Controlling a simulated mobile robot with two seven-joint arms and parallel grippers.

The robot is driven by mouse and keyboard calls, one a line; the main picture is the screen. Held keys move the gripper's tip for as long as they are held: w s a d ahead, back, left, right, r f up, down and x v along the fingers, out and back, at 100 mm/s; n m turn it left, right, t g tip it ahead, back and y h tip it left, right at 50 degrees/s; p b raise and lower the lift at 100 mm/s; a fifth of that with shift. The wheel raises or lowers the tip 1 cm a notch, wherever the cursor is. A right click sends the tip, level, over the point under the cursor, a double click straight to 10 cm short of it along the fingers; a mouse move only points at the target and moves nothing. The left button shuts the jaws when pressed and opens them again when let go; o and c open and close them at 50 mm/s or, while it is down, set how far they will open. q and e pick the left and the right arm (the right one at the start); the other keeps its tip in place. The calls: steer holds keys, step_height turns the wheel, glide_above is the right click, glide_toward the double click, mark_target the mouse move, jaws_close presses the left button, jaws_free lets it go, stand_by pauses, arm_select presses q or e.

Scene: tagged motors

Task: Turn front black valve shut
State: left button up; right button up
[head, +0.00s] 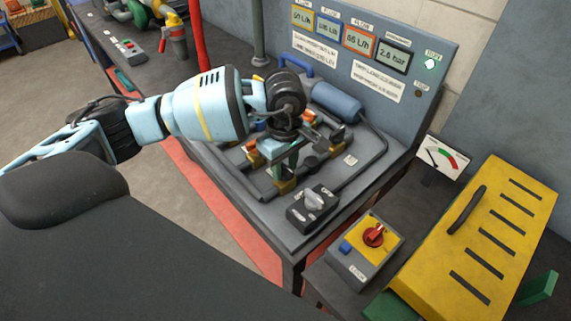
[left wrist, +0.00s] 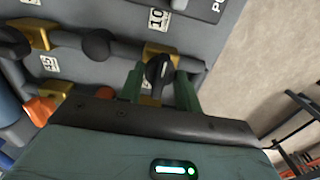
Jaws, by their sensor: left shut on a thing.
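My left gripper (head: 286,160) reaches down from the left over the front pipe of the valve board. In the left wrist view, its two green fingers (left wrist: 160,88) stand on either side of a black valve handle (left wrist: 158,70), shut on it. The handle sits on a brass valve body (left wrist: 160,50) near a label reading 10. In the head view the brass body (head: 284,186) shows below the fingers, and the handle is mostly hidden by them. My right gripper is in neither view.
A box with a grey selector knob (head: 313,200) stands right of the gripper. A red rotary switch (head: 374,235) and a yellow slotted cover (head: 490,240) are farther right. A blue cylinder (head: 337,101) and display panel (head: 375,50) are behind. A round black knob (left wrist: 96,43) is beside the held valve.

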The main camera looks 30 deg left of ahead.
mark_target(285, 166)
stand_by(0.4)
arm_select(q)
steer(key=o, duration=1)
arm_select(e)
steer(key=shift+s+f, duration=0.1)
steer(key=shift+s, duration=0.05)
arm_select(q)
step_height(285, 166, up, 7)
steer(key=shift+r, duration=0.45)
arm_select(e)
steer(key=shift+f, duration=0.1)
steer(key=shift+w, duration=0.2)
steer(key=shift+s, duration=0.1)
